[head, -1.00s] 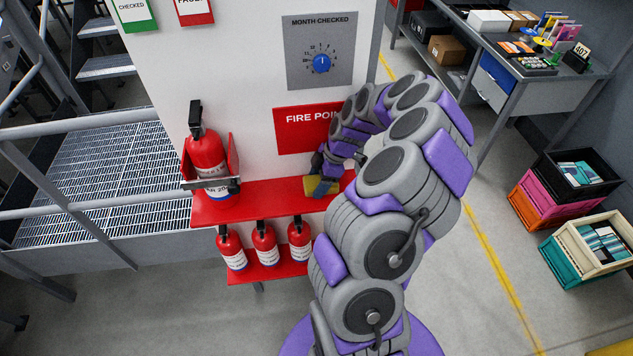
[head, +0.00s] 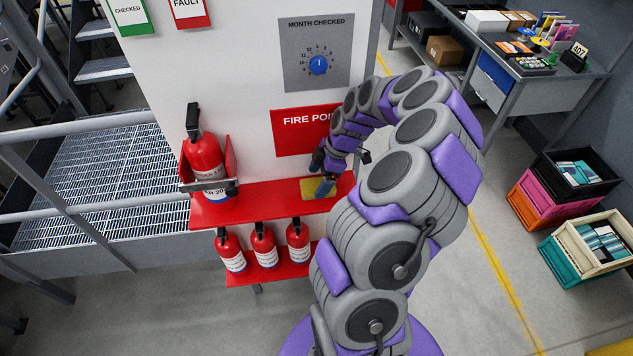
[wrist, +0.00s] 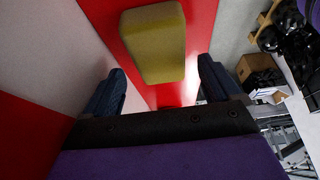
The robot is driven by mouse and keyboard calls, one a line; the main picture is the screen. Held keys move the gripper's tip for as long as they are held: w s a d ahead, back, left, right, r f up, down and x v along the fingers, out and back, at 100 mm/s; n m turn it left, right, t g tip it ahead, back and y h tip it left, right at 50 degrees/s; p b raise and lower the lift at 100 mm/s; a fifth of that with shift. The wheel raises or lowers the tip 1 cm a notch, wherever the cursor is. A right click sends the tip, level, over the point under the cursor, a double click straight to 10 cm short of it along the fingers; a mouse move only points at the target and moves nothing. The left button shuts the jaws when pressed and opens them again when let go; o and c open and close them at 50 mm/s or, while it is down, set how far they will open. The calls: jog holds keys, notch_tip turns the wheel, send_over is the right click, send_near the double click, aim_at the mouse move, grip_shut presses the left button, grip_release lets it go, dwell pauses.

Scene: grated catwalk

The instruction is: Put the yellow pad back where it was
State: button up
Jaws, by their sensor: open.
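The yellow pad (head: 309,189) lies on the upper red shelf (head: 265,199), below the red FIRE POINT sign. It also shows in the wrist view (wrist: 152,45), on the red surface just beyond my gripper. My gripper (head: 322,175) is beside the pad in the head view, and one blue finger covers part of it. In the wrist view my gripper (wrist: 160,85) is open, with its blue fingers wide apart and nothing between them. The pad is apart from the fingers there.
A fire extinguisher (head: 205,160) stands in a bracket at the shelf's left. Several smaller extinguishers (head: 263,246) stand on the lower red shelf. The white panel (head: 235,60) with a dial (head: 318,65) rises behind. A workbench (head: 535,75) and crates (head: 560,185) are at right.

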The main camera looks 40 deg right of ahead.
jog(key=a+v, duration=0.1)
jog(key=v, duration=0.8)
jog(key=s+a+r+m+g, duration=0.15)
jog(key=a+r, duration=0.25)
jog(key=a, duration=0.4)
jog(key=s+a+r+h, duration=0.1)
jog(key=s+a+r, duration=0.15)
jog(key=a, duration=0.55)
jog(key=s+a+r+m+g, duration=0.1)
jog(key=a+r, duration=0.3)
jog(key=a, duration=0.4)
jog(key=s+a+f+m+g+h, duration=0.1)
jog(key=s+m, duration=0.3)
jog(key=s, duration=0.5)
jog(key=s+a+f+m+h, duration=0.1)
jog(key=s+a+m, duration=0.3)
jog(key=s, duration=0.6)
jog(key=shift+a+m+g+h, duration=0.35)
jog(key=shift+m+h, duration=0.15)
jog(key=shift+m, duration=0.15)
jog(key=shift+s, duration=0.1)
jog(key=shift+f, duration=0.1)
